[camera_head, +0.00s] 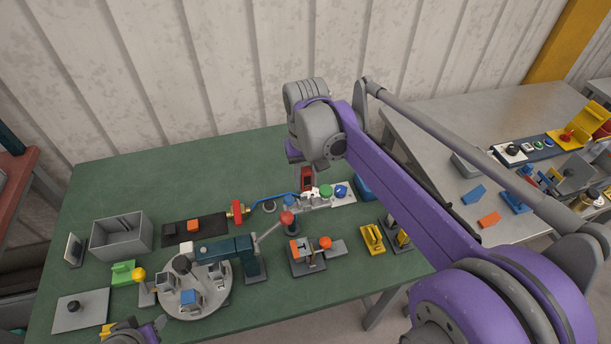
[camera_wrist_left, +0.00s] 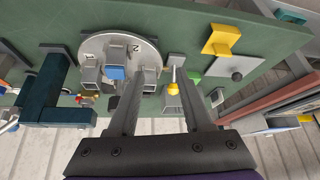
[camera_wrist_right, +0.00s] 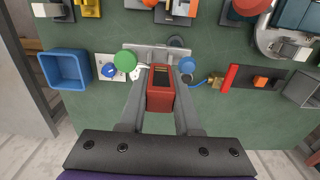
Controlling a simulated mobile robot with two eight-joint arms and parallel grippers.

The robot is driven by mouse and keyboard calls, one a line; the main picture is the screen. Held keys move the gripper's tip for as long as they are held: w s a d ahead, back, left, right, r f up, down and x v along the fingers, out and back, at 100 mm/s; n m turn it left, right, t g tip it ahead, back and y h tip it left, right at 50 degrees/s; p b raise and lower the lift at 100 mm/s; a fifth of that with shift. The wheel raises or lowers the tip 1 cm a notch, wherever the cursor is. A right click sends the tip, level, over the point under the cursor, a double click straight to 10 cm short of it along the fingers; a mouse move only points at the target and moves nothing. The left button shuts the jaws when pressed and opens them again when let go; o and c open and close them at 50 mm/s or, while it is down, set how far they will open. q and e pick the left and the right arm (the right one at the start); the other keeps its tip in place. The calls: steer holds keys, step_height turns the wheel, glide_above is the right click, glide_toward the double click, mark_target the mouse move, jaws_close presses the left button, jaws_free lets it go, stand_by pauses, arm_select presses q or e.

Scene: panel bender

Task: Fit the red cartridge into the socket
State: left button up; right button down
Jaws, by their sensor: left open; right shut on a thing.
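The red cartridge (camera_head: 306,179) is upright above the back middle of the green table. It also shows in the right wrist view (camera_wrist_right: 161,98), with a dark recess in its top. My right gripper (camera_wrist_right: 160,85) is shut on it, one finger on each side. Beyond it is a light grey fixture plate (camera_head: 343,190) with a green knob (camera_wrist_right: 125,61) and a blue knob (camera_head: 341,191). The socket's opening is not clearly visible; the cartridge and gripper cover part of the plate. My left gripper (camera_wrist_left: 157,78) is open and empty, near the round turntable (camera_wrist_left: 97,47) and yellow-knobbed lever (camera_wrist_left: 173,88).
A red-ball lever (camera_head: 286,218) stands just in front of the fixture. A blue bin (camera_head: 364,187) is to its right, and a brass fitting with a red block (camera_head: 237,210) to its left. A grey box (camera_head: 121,238) stands at the left. The table's back strip is clear.

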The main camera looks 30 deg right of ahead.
mark_target(306, 169)
arm_select(q)
steer(key=shift+s+f+b, duration=0.35)
steer(key=shift+f+b, duration=0.1)
steer(key=shift+f, duration=0.25)
steer(key=shift+s+f+b, duration=0.3)
steer(key=shift+f+b, duration=0.1)
steer(key=shift+f, duration=0.3)
steer(key=shift+s+f+b, duration=0.35)
steer(key=shift+f+b, duration=0.1)
steer(key=shift+f, duration=0.25)
arm_select(e)
steer(key=shift+f, duration=2.9)
steer(key=shift+f, duration=0.1)
steer(key=c, duration=0.8)
jaws_free()
steer(key=shift+s, duration=0.1)
steer(key=shift+o, duration=0.2)
steer(key=shift+w+r+p, duration=0.2)
steer(key=shift+r+p, duration=0.5)
steer(key=shift+r, duration=0.7)
step_height(306, 169, up, 2)
steer(key=shift+r+p, duration=0.1)
steer(key=shift+p, duration=0.4)
steer(key=shift+r+p, duration=0.95)
steer(key=shift+r, duration=1.2)
arm_select(q)
steer(key=w+r, duration=0.3)
steer(key=r, duration=0.3)
steer(key=shift+w+r, duration=0.15)
steer(key=shift+w, duration=0.15)
